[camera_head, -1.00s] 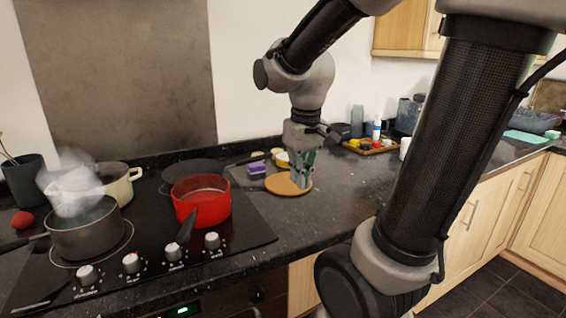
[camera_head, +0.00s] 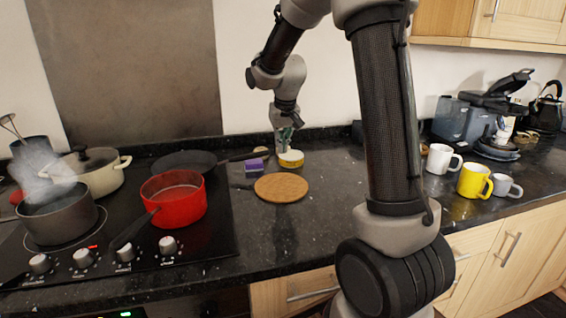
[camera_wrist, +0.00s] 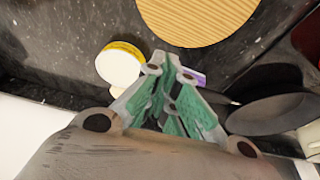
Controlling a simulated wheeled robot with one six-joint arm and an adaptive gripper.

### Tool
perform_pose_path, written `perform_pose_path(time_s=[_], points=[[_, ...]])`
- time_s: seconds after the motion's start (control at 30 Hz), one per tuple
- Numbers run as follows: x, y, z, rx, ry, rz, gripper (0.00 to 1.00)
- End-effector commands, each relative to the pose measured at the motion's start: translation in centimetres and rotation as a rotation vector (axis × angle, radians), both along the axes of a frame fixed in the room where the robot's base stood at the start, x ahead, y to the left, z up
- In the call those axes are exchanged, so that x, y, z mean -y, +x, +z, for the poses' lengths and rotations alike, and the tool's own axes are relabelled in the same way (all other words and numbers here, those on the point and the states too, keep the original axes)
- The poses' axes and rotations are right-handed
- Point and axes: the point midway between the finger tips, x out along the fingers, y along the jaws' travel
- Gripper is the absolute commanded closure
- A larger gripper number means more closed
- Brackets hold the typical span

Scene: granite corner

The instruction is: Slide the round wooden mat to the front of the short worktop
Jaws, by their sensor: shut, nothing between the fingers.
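The round wooden mat (camera_head: 281,188) lies flat on the dark speckled worktop, right of the hob and back from the front edge. It also shows at the top of the wrist view (camera_wrist: 200,15), partly cut off. My gripper (camera_head: 285,137) is behind the mat, close to the yellow-and-white tub, which partly hides its tips. In the wrist view my gripper (camera_wrist: 164,66) is shut and empty, its green fingers pointing towards the mat with a gap between.
The tub (camera_head: 291,159) and a purple sponge (camera_head: 257,166) stand just behind the mat. A dark frying pan (camera_head: 184,163) and red saucepan (camera_head: 174,199) are on the hob. The worktop (camera_head: 285,235) before the mat is clear. Mugs (camera_head: 474,180) stand right.

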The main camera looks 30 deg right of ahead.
Motion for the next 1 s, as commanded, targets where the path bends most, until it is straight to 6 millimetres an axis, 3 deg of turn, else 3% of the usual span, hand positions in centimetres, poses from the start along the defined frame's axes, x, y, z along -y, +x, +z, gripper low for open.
perform_pose_path(time_s=[0.27,0.7,1.0], points=[[0.0,1.0,-0.5,0.033,0.012,-0.035,1.0],[0.5,3.3,-7.5,0.03,0.011,-0.034,1.0],[0.6,4.0,-9.1,0.034,0.011,-0.033,1.0]])
